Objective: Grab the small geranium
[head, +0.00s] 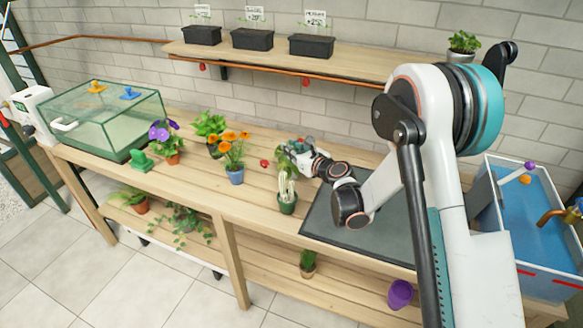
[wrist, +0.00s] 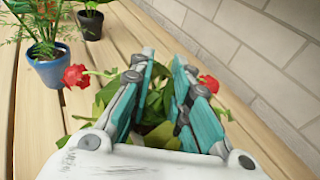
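The small geranium has red blooms and green leaves; in the wrist view one red bloom (wrist: 77,76) is left of the fingers and another is behind the right finger. Its leaves (wrist: 158,100) fill the space between the fingers. Its pot is hidden. My gripper (wrist: 163,68) has its two teal-padded fingers apart, one on each side of the leaves. I see no firm grip on the plant.
Orange flowers in a blue pot (head: 235,176) and a purple-flowered plant (head: 165,138) stand left. A dark mat (head: 385,235) lies right. The brick wall (wrist: 250,45) is close on the right in the wrist view.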

